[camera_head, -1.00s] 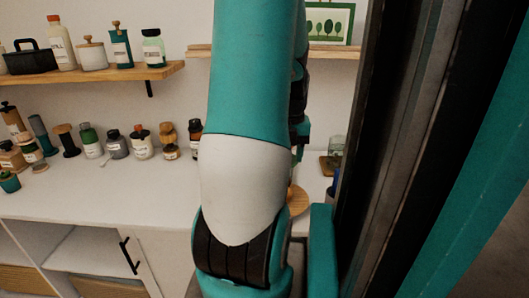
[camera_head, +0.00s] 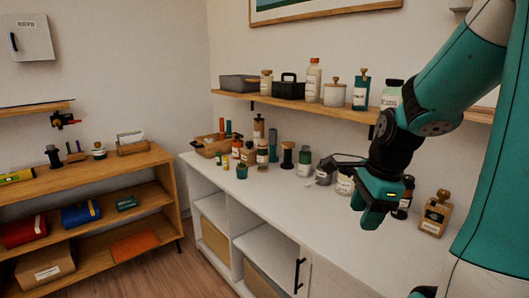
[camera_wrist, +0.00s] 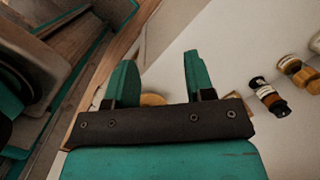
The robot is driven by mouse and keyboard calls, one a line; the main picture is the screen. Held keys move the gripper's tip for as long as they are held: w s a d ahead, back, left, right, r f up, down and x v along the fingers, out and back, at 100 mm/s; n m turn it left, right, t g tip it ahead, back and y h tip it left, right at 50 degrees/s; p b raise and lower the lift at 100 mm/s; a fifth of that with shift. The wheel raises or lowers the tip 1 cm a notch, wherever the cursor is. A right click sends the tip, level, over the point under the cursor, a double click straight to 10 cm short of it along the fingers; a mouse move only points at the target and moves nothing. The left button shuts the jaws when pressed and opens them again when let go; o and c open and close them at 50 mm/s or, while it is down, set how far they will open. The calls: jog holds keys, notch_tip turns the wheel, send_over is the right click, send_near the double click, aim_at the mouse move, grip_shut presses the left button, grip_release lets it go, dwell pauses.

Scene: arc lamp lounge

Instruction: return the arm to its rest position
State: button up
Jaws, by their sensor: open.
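My gripper (camera_head: 375,212) is in front of the white counter (camera_head: 275,202) in the head view, pointing down and apart from the bottles behind it. In the wrist view my gripper (camera_wrist: 158,75) shows two teal fingers spread apart with nothing between them. My arm comes in from the upper right of the head view, bent at a dark joint.
Several bottles and jars, such as a brown bottle (camera_head: 436,213), stand along the counter. A wall shelf (camera_head: 230,97) above holds more containers. A wooden shelf unit (camera_head: 85,180) stands at left. Floor (camera_head: 180,275) shows clear between them.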

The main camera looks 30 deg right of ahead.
jog(key=w+a+r+n+y, duration=0.1)
jog(key=w+a+n, duration=0.1)
jog(key=a+n, duration=0.95)
jog(key=s+a+r+n+g+y, duration=0.1)
jog(key=s+a+n, duration=0.3)
jog(key=a+n, duration=0.5)
jog(key=s+a+r+n+g+y, duration=0.1)
jog(key=s+a+n, duration=0.3)
jog(key=a+n, duration=0.4)
jog(key=n, duration=0.3)
jog(key=shift+s+a+r, duration=0.15)
jog(key=shift+a+r, duration=0.1)
jog(key=shift+a, duration=0.1)
jog(key=shift+c, duration=0.6)
jog(key=shift+d, duration=0.15)
